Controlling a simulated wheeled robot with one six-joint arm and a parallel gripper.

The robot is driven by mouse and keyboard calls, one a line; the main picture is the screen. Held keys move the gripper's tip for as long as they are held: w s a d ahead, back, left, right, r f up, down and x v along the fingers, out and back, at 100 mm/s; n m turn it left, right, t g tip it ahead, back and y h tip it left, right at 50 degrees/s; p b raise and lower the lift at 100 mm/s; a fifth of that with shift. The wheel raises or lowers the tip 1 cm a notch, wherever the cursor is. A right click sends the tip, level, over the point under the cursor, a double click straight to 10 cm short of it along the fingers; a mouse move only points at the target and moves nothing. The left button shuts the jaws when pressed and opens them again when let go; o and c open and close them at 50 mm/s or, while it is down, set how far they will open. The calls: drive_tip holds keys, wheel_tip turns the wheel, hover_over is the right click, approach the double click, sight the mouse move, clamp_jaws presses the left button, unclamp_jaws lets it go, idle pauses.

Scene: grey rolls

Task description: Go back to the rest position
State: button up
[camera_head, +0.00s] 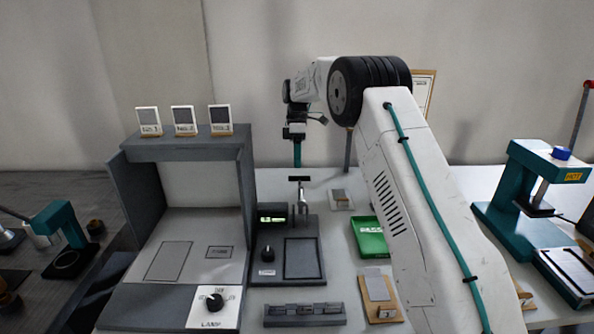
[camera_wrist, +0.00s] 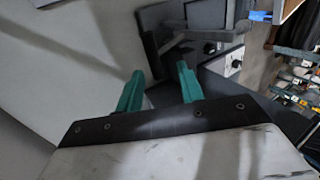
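My gripper (camera_head: 297,155) hangs with its teal fingers pointing down above the back of the white table, behind the grey device with a lit display. In the wrist view the two teal fingers of my gripper (camera_wrist: 158,82) stand apart with nothing between them, so it is open and empty. My white arm comes in from the right and hides part of the table.
A grey lamp booth (camera_head: 180,149) stands left, with three small sample cards on top. The display device (camera_head: 265,285), a green tray (camera_head: 369,238) and a grey slotted rack (camera_head: 304,315) are on the table. A teal press (camera_head: 520,215) stands right.

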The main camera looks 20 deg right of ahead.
drive_tip(key=shift+r, duration=0.15)
drive_tip(key=s+a+r+m+t+h, duration=0.1)
drive_tip(key=s+a+r+m+t, duration=0.15)
drive_tip(key=s+r, duration=0.75)
drive_tip(key=s+a+r+m+t, duration=0.1)
drive_tip(key=s+r+m, duration=0.45)
drive_tip(key=s, duration=0.75)
drive_tip(key=s+f+m+t, duration=0.1)
drive_tip(key=s+f+m, duration=0.1)
drive_tip(key=s, duration=1.1)
drive_tip(key=s+a+f+m+t, duration=0.1)
drive_tip(key=s+f+m+t, duration=0.1)
drive_tip(key=s, duration=1.1)
drive_tip(key=shift+s+a+f+m+h, duration=0.15)
drive_tip(key=shift+f+m+h, duration=0.25)
drive_tip(key=shift+f+m, duration=0.45)
